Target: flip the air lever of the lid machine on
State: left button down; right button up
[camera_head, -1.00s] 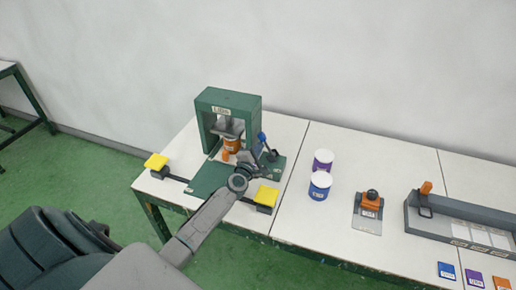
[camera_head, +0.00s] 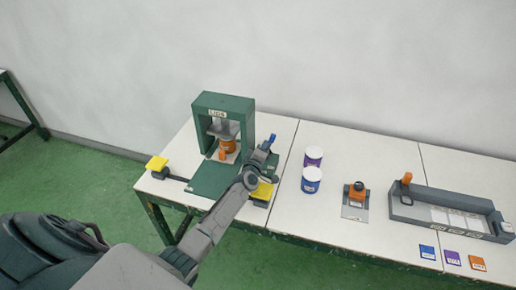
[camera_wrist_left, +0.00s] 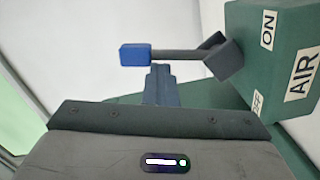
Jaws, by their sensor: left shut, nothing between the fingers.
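The green lid machine (camera_head: 198,125) stands on the left white table, with an orange can (camera_head: 228,146) under its press. Its air lever has a blue tip (camera_head: 273,139) and a grey arm on a green box (camera_wrist_left: 262,60) marked AIR, ON and OFF. In the left wrist view the blue tip (camera_wrist_left: 135,54) points left, and the arm joins a dark pivot at the box. My left gripper (camera_head: 264,154) is shut and empty, close beside the lever. Its fingertips (camera_wrist_left: 160,72) appear just below the lever arm; I cannot tell if they touch. My right gripper is out of view.
Yellow buttons (camera_head: 157,163) flank the machine's front. Coloured cards (camera_head: 428,252) lie by the front edge.

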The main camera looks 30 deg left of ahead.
pick_arm(q)
jog(key=shift+w+d+r+m, duration=0.1)
jog(key=shift+w+d+m, duration=0.1)
jog(key=shift+m, duration=0.2)
jog(key=shift+w+d, duration=0.1)
jog(key=shift+d, duration=0.05)
jog(key=shift+w+d+f+p, duration=0.15)
jog(key=shift+d+f+p, duration=0.15)
jog(key=shift+p, duration=0.05)
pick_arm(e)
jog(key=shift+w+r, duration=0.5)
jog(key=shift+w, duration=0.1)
pick_arm(q)
jog(key=shift+d, duration=0.1)
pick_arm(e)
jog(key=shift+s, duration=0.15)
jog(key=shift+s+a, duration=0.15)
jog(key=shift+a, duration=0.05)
